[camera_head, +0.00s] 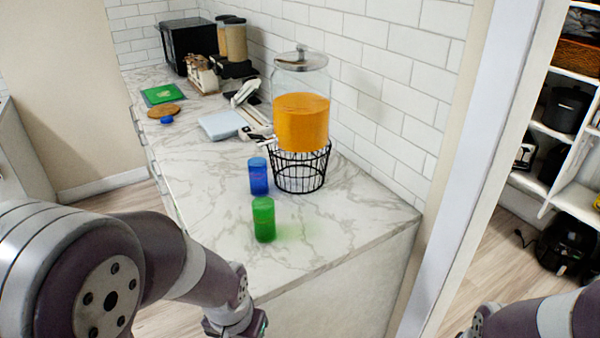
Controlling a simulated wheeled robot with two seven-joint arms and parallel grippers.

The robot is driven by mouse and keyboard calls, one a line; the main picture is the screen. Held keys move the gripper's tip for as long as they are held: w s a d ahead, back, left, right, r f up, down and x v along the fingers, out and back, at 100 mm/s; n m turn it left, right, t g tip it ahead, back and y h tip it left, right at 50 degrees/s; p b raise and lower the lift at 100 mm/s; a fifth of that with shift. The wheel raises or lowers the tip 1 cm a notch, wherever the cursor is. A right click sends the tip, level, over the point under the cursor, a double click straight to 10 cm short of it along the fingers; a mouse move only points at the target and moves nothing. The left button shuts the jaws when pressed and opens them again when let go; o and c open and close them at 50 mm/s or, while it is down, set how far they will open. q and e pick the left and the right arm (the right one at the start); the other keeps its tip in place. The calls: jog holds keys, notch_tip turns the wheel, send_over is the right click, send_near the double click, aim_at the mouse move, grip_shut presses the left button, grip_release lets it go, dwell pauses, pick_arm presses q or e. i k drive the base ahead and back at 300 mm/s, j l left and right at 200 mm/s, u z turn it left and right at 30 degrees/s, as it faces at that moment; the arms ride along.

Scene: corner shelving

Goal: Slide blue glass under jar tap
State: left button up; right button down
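The blue glass (258,176) stands upright on the marble counter, just left of the black wire stand (300,170). The glass jar with orange drink (301,118) sits on that stand and has a metal lid. Its tap shows small and pale at the jar's lower left, above and behind the blue glass. A green glass (264,219) stands on the counter nearer to me. My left gripper (240,328) is low at the counter's near end, partly cut off by the bottom edge, with its fingers not clear. My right arm enters at the bottom right; its fingers are not clearly visible.
The marble counter (205,170) is free left of the glasses and at its near right corner. A scale (222,124), green board (163,94) and round wooden board (164,111) lie farther back. A tiled wall bounds the right; a white post (490,150) stands beyond.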

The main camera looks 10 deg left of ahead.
aim_at(258, 177)
jog(key=i+j+z, duration=0.1)
jog(key=j+z, duration=0.7)
jog(key=j, duration=0.25)
jog(key=j+z, duration=0.4)
jog(key=j, duration=0.7)
jog(key=k+j+z, duration=0.1)
jog(key=j, duration=0.35)
jog(key=k+j, duration=0.1)
jog(key=j, duration=0.35)
jog(key=j+z, duration=0.15)
jog(key=j, duration=0.35)
jog(key=k+j, duration=0.15)
jog(key=j, duration=0.3)
jog(key=k+j+z, duration=0.1)
jog(key=j, duration=0.35)
jog(key=k+j, duration=0.1)
jog(key=j, duration=0.4)
jog(key=i+j, duration=0.25)
jog(key=j, duration=0.15)
jog(key=z, duration=0.05)
